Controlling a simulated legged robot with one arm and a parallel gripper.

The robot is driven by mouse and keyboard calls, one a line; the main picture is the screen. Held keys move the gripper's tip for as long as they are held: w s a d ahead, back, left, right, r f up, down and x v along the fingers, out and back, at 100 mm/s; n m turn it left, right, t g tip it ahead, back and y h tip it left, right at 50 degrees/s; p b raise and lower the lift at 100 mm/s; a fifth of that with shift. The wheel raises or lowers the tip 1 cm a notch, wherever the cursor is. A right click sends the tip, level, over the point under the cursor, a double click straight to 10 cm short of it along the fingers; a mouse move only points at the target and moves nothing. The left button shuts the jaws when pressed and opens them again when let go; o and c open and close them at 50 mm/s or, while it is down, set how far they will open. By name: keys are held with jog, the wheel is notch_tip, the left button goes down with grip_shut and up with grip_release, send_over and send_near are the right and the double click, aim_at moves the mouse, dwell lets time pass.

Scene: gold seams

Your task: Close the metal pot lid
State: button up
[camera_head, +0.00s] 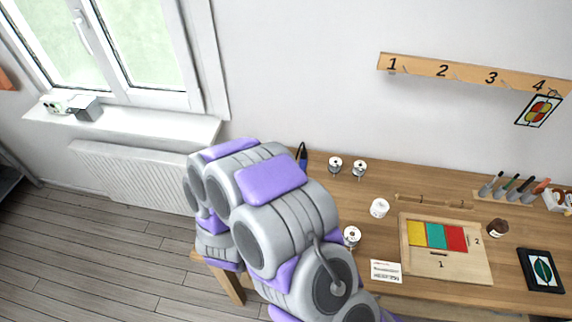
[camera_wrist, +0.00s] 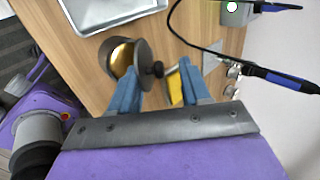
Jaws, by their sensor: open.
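In the wrist view, the small metal pot (camera_wrist: 115,66) stands on the wooden table, with a gold-coloured inside showing. Its dark round lid (camera_wrist: 142,58) is open and tilted up at the pot's right side, with a black knob (camera_wrist: 157,69) facing right. My gripper (camera_wrist: 158,78) is open. Its two blue fingers are spread, with the lid's knob in the picture between their tips; I cannot tell whether they touch it. The left finger overlaps the pot's lower edge in the picture. The head view shows neither pot nor gripper; my arm covers that part of the table.
A pale tray (camera_wrist: 108,26) lies beyond the pot. A yellow piece (camera_wrist: 173,88) shows between the fingers. A blue-handled soldering iron (camera_wrist: 281,78) and its black cable lie at the right. A wooden board with coloured panes (camera_head: 415,262) is on the table's right part.

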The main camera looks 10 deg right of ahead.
jog(key=shift+w+d+r+g+y+b, duration=0.2)
jog(key=shift+w+g, duration=0.15)
jog(key=shift+g, duration=0.15)
jog(key=shift+w+d+r+g+y+b, duration=0.15)
jog(key=shift+w+g, duration=0.15)
jog(key=shift+g, duration=0.2)
jog(key=shift+w+d+g+y+b, duration=0.75)
jog(key=shift+w+g+y, duration=1.45)
jog(key=shift+g, duration=2.4)
jog(key=w+d+r+h+p, duration=0.1)
jog(key=w+r, duration=0.2)
jog(key=r, duration=0.5)
jog(key=w+d+r+p, duration=0.1)
jog(key=w+r, duration=0.3)
jog(key=r, duration=0.4)
jog(key=s+d+r+n+b, duration=0.1)
jog(key=s+d+r+n, duration=0.2)
jog(key=s+d+r, duration=0.2)
jog(key=shift+d+r+n+t+h, duration=0.3)
jog(key=shift+d+t+h, duration=0.15)
jog(key=shift+d, duration=0.55)
